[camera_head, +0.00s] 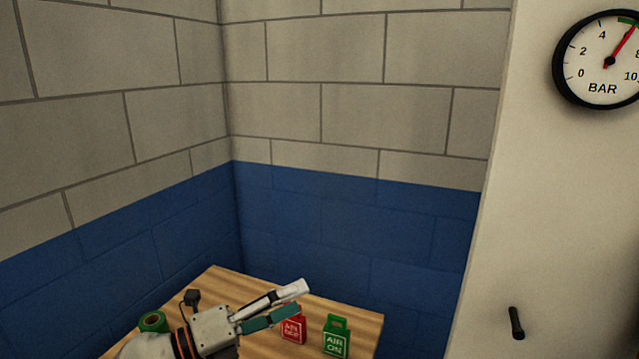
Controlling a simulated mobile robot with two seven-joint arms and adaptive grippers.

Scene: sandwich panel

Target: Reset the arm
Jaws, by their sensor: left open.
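My left arm comes in at the lower left over a wooden table. My left gripper (290,302) is open, with one white and one green-teal finger pointing right. Nothing shows between the fingers. The fingers are in front of and just above a red block (293,330) with white lettering, and partly cover its top. I cannot tell whether they touch it. My right gripper is not in view.
A green block (336,338) marked "AIR ON" stands right of the red one on the wooden tabletop (364,321). A green tape roll (153,321) lies left. A pale panel at right carries a BAR gauge (598,75) and black handle (516,323). Walls close off the back.

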